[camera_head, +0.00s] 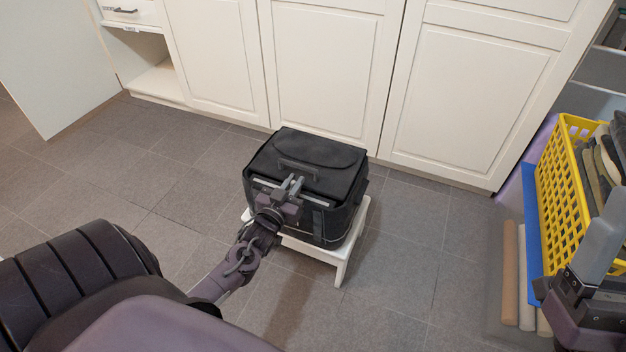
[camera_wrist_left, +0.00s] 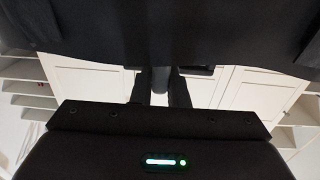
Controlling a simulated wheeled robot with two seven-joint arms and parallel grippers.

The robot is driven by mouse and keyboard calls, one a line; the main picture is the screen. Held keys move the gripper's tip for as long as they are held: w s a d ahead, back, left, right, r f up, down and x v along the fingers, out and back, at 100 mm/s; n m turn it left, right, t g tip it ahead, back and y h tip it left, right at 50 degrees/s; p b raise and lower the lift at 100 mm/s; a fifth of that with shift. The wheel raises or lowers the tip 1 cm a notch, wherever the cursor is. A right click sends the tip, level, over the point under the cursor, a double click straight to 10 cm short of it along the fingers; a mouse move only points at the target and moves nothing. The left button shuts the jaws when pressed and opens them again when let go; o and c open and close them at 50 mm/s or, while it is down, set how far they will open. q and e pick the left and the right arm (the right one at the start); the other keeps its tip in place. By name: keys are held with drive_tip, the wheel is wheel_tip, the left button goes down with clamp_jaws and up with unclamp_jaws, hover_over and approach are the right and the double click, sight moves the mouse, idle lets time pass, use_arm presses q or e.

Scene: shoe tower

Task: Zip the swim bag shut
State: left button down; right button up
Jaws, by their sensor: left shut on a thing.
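The black swim bag (camera_head: 345,190) stands upright on a low white stool (camera_head: 343,262). Its lid lies over the top, with a dark handle on it. My left gripper (camera_head: 294,182) is at the front upper edge of the bag, shut on a small part at the zip line. The fingers hide that part, and the zip's state cannot be made out. In the left wrist view the dark fingers (camera_wrist_left: 160,88) point away below a large black surface. My right gripper (camera_head: 598,255) is at the right edge, cut off and away from the bag.
White cabinets (camera_head: 330,65) stand close behind the bag. A yellow basket (camera_head: 565,175) with dark shoes or similar items is at the right, near a blue board (camera_head: 531,220) and rolled tubes (camera_head: 509,275). The grey tiled floor (camera_head: 400,290) is clear around the stool.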

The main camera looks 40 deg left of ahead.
sight(257, 181)
use_arm(q)
drive_tip(key=a, duration=0.3)
drive_tip(key=s+a, duration=0.1)
drive_tip(key=a, duration=0.2)
drive_tip(key=shift+s+a+p, duration=0.1)
drive_tip(key=shift+s+p, duration=0.05)
drive_tip(key=shift+p, duration=0.15)
drive_tip(key=a, duration=0.2)
drive_tip(key=s+a, duration=0.1)
drive_tip(key=a, duration=0.1)
drive_tip(key=shift+s+a, duration=0.15)
drive_tip(key=shift+a, duration=0.55)
use_arm(e)
drive_tip(key=w+a+f+m+g+h, duration=0.1)
drive_tip(key=w+a+f+g+h, duration=0.1)
drive_tip(key=w+f, duration=0.3)
drive_tip(key=shift+w+a+f+g+h, duration=0.2)
drive_tip(key=shift+f+g+h, duration=0.15)
drive_tip(key=shift+g, duration=0.55)
use_arm(q)
drive_tip(key=c, duration=1.4)
unclamp_jaws()
